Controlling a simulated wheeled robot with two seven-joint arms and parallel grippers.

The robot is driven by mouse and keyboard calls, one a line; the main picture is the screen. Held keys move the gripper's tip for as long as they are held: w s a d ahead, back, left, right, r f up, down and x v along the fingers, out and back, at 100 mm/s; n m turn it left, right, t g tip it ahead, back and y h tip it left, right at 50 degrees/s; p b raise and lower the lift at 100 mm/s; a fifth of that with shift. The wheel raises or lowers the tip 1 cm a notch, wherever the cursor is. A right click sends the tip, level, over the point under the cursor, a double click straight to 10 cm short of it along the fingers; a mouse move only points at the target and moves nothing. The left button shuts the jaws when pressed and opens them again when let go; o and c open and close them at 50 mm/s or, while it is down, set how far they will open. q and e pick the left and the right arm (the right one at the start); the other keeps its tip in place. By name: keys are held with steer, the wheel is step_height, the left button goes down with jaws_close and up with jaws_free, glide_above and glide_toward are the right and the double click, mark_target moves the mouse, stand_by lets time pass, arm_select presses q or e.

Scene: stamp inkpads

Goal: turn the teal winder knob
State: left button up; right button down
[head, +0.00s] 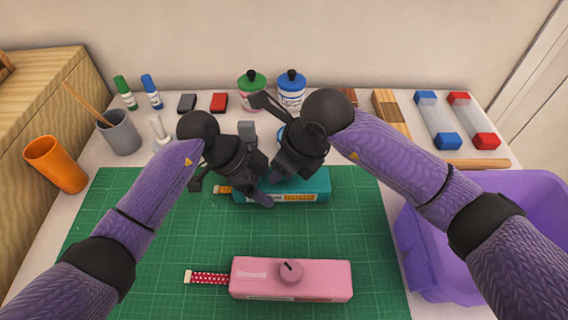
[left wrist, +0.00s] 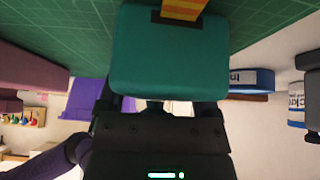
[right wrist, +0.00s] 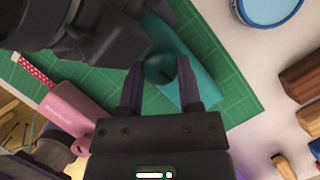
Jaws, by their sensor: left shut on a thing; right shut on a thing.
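The teal winder (head: 318,186) lies on the green mat with a yellow-orange tape (head: 222,190) out of its left end. Its teal knob (right wrist: 158,70) has a dark mark on top; in the head view my grippers hide it. My left gripper (head: 262,192) is shut on the winder's body, which also fills the upper middle of the left wrist view (left wrist: 170,60). My right gripper (head: 276,174) comes from above and is shut on the knob, with one finger on each side of it in the right wrist view (right wrist: 160,76).
A pink winder (head: 325,278) with its own knob and red dotted tape lies in front on the green mat (head: 150,235). A purple bin (head: 535,190) stands at the right. Inkpads, ink jars, markers and cups line the back and left.

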stand_by(0.3)
steer(key=shift+c, duration=1.3)
jaws_free()
steer(key=v, duration=1.2)
